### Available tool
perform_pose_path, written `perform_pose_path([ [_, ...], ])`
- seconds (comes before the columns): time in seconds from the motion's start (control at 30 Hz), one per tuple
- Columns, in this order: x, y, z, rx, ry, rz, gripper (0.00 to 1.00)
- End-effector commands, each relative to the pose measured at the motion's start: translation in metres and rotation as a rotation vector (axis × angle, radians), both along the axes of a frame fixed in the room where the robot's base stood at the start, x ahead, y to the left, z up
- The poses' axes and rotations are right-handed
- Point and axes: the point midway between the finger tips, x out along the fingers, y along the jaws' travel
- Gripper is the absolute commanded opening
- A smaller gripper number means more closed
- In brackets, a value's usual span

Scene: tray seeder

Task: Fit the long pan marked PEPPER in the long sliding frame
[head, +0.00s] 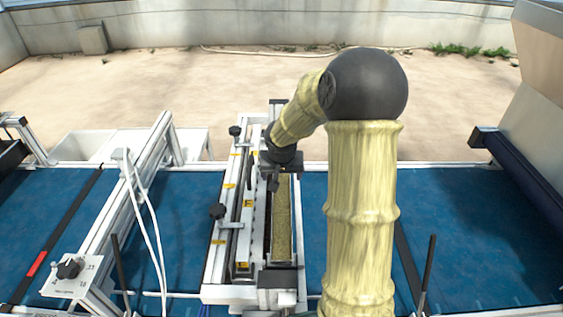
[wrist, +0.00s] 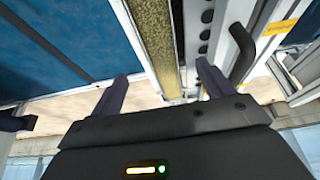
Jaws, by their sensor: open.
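A long narrow pan (head: 283,222) filled with tan grains lies lengthwise in the right-hand channel of the long frame (head: 218,262) on the machine. I cannot read any PEPPER marking on it. My gripper (head: 273,184) is over the pan's far part, and my wrist hides its far end. In the wrist view, my gripper (wrist: 162,72) is open, with a dark finger on either side of the line of the pan (wrist: 153,38). The fingers look apart from the pan. I cannot tell whether the pan is fully seated.
A metal rail with a control box (head: 72,276) and white cables is at left. A dark roller (head: 515,160) is at right.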

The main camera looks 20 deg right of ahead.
Motion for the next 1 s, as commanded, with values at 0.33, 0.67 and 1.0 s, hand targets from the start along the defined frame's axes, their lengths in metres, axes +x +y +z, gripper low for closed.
perform_pose_path([
  [0.33,-0.022,0.009,0.06,-0.001,-0.003,-0.002,0.8],
  [0.67,-0.026,0.011,0.069,0.0,0.0,0.001,0.8],
  [1.0,-0.028,0.013,0.068,-0.001,0.003,0.007,0.8],
])
